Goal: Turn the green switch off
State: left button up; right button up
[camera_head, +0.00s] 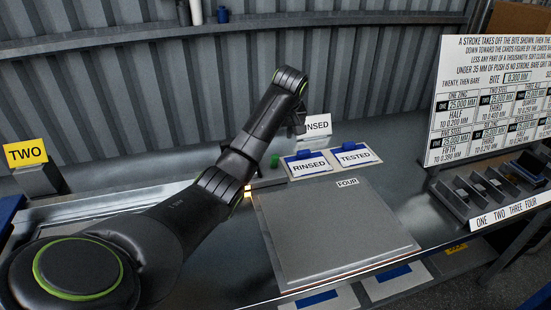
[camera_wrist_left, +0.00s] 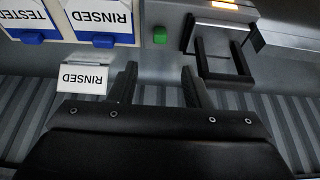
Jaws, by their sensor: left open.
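The green switch (camera_head: 275,160) is a small green block on the bench, left of the RINSED and TESTED cards. It also shows in the left wrist view (camera_wrist_left: 160,35), top middle, ahead of the fingers and roughly in line with the gap between them. My left gripper (camera_head: 298,127) is above the back of the bench, beyond the switch and apart from it. In the left wrist view its two black fingers (camera_wrist_left: 157,82) are spread with nothing between them. My right gripper is not in view.
A black bracket-shaped handle (camera_wrist_left: 240,62) stands beside the switch, near a lit orange lamp (camera_wrist_left: 225,5). A RINSED sign (camera_wrist_left: 85,78) stands close to one finger. The RINSED card (camera_head: 311,165) and TESTED card (camera_head: 355,155) lie behind a grey FOUR plate (camera_head: 335,235).

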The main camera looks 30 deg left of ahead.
aim_at(275, 155)
pick_arm(q)
jog(key=p+x, duration=0.1)
jog(key=x, duration=1.3)
jog(key=shift+a+f, duration=0.1)
jog(key=shift+f, duration=0.2)
jog(key=shift+c, duration=0.2)
grip_shut()
